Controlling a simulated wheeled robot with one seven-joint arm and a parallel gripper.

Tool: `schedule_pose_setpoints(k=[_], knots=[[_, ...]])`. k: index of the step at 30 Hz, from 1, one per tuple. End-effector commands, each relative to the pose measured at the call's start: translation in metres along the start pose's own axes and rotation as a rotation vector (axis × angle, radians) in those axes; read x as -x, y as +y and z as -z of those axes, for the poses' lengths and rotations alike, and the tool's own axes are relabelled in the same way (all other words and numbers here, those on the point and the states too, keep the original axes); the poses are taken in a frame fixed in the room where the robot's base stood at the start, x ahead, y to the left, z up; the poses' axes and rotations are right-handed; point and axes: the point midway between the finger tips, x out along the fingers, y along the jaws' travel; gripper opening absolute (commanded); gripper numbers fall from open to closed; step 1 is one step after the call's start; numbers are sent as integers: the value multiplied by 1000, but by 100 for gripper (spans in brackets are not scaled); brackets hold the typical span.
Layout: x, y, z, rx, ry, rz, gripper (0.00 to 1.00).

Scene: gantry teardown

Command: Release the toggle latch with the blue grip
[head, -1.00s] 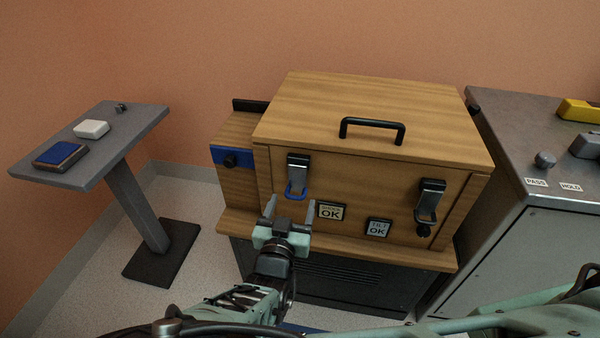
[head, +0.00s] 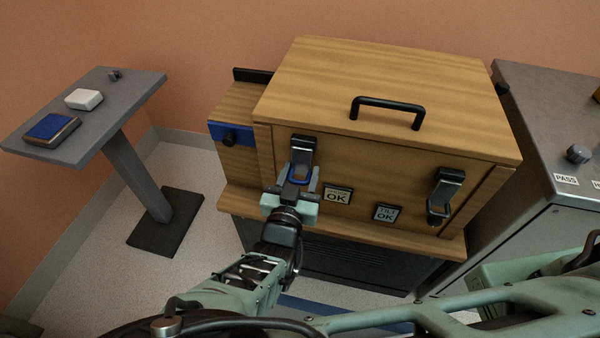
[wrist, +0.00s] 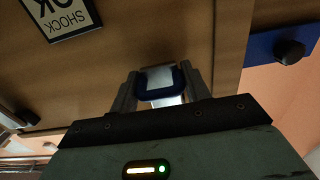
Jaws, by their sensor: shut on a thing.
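The toggle latch with the blue grip (head: 302,154) is on the left of the wooden crate's (head: 400,100) front face. Its blue grip (head: 298,179) hangs at the lower end of the latch. My gripper (head: 293,181) is at the blue grip, its fingers on either side of it. In the wrist view the blue grip (wrist: 160,96) sits between the two fingers (wrist: 160,94), which are shut on it. The other toggle latch, with a black grip (head: 443,193), is on the right of the front face.
Shock OK (head: 337,196) and Tilt OK (head: 386,213) labels are between the latches. A black handle (head: 388,108) stands on the lid. A blue plate with a black knob (head: 230,136) is at the left. A grey cabinet (head: 540,150) stands close on the right; a side table (head: 95,125) is at left.

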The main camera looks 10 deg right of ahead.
Motion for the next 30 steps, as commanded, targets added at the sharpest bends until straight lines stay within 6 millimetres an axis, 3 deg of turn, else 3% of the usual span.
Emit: schedule_pose_setpoints(k=[2,14,30], knots=[[0,0,0,0,0,1,6],[5,0,7,-2,-93,-2,6],[29,0,29,-4,-562,-3,6]])
